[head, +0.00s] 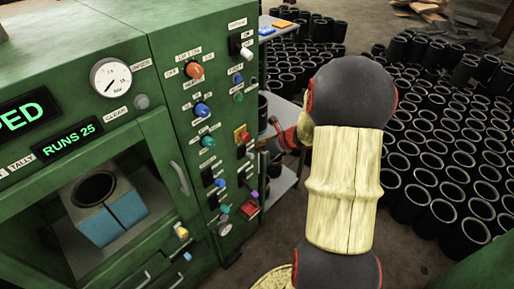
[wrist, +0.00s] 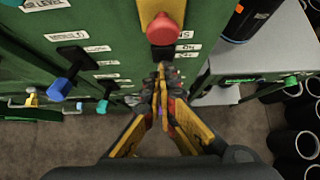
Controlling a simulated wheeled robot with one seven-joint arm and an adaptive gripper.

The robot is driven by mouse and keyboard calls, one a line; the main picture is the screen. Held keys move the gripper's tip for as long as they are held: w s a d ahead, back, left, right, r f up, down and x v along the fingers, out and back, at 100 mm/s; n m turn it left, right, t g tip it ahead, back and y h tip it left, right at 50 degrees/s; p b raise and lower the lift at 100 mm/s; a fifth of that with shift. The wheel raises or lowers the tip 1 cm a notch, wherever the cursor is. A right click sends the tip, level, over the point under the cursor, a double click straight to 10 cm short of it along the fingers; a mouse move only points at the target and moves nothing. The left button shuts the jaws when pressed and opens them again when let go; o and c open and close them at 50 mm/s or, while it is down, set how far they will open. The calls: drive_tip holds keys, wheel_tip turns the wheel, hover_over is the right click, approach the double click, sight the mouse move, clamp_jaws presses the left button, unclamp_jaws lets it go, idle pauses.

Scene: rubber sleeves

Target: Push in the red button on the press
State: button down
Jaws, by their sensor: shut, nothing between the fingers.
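The green press (head: 120,40) stands at the left of the head view with a control panel on its right face. A red button on a yellow plate (head: 243,136) sits midway down that panel. In the wrist view the red button (wrist: 162,28) is near the top centre. My gripper (head: 264,145) is just right of the panel at about the button's height, partly hidden by my arm. In the wrist view my gripper (wrist: 160,72) is shut and empty, its tips just below the button in the picture. I cannot tell whether the tips touch the panel.
A black switch (wrist: 162,52) sits directly below the button. Blue knobs (wrist: 70,82) and other switches crowd the panel. A red square piece (head: 249,208) is lower down. A grey shelf (wrist: 228,72) stands close on the right. Many black sleeves (head: 440,150) cover the floor beyond.

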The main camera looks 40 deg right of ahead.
drive_tip(key=p+v, duration=0.2)
drive_tip(key=v, duration=0.8)
drive_tip(key=shift+w, duration=0.1)
drive_tip(key=s+a+n+g+y+b, duration=0.1)
drive_tip(key=s+a+n+g, duration=0.3)
drive_tip(key=a+n, duration=0.55)
drive_tip(key=s+a+n+g+y+b, duration=0.1)
drive_tip(key=s+a+n, duration=0.55)
drive_tip(key=n, duration=0.55)
drive_tip(key=s+a+r+n+h+b, duration=0.1)
drive_tip(key=s+a+r+n+b, duration=0.1)
drive_tip(key=a+r+n, duration=0.2)
drive_tip(key=s+a+r+n+t+h+b, duration=0.1)
drive_tip(key=s+a+r+n+b, duration=0.1)
drive_tip(key=a+n, duration=0.7)
wheel_tip(320, 180, up, 3)
drive_tip(key=a+b, duration=0.1)
drive_tip(key=a, duration=0.1)
drive_tip(key=shift+s+a+f+n+t+h, duration=0.25)
drive_tip(key=shift+s+a+n+t+h, duration=0.05)
drive_tip(key=shift+n, duration=0.05)
